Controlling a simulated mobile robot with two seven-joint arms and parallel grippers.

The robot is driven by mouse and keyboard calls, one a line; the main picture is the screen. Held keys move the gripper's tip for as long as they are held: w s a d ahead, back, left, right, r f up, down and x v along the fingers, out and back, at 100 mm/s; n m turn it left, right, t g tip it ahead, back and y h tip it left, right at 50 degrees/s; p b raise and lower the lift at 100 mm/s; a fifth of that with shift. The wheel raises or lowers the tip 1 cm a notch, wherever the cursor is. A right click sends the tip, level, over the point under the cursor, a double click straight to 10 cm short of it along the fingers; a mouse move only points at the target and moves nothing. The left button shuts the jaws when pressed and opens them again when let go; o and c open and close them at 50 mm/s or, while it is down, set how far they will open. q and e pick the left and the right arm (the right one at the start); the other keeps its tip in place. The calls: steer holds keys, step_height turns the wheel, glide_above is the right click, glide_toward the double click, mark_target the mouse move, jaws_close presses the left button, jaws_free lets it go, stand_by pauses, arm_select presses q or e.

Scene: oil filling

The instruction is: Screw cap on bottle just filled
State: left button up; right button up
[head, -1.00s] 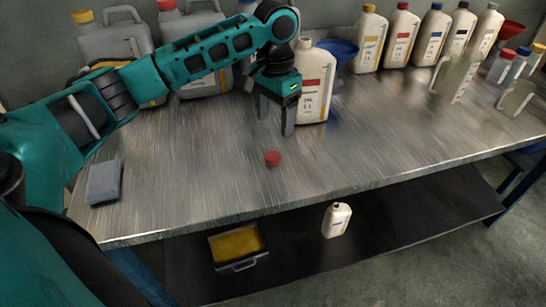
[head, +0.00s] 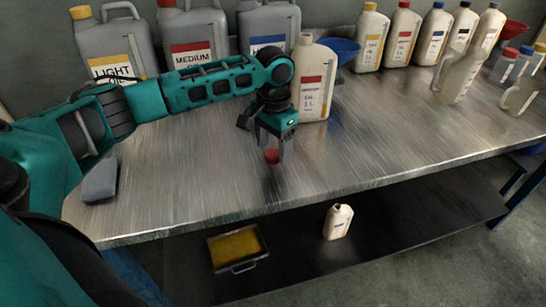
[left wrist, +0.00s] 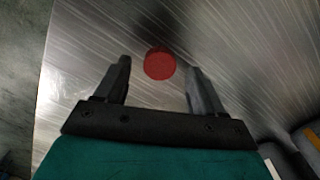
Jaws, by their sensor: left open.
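The red cap (head: 271,157) lies on the metal bench. Whether a finger touches the cap cannot be told. An open-topped cream bottle with a red label (head: 312,85) stands upright on the bench just behind my left gripper. My right gripper is not in view.
Large grey oil jugs (head: 195,45) stand at the back left. Several capped cream bottles (head: 403,38), a blue funnel (head: 343,48) and clear jugs (head: 455,75) stand right. A grey block (head: 101,181) lies at left. The front bench is clear.

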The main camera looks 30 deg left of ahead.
arm_select(q)
steer(key=shift+f, duration=0.6)
steer(key=shift+c, duration=0.3)
steer(key=c, duration=1.1)
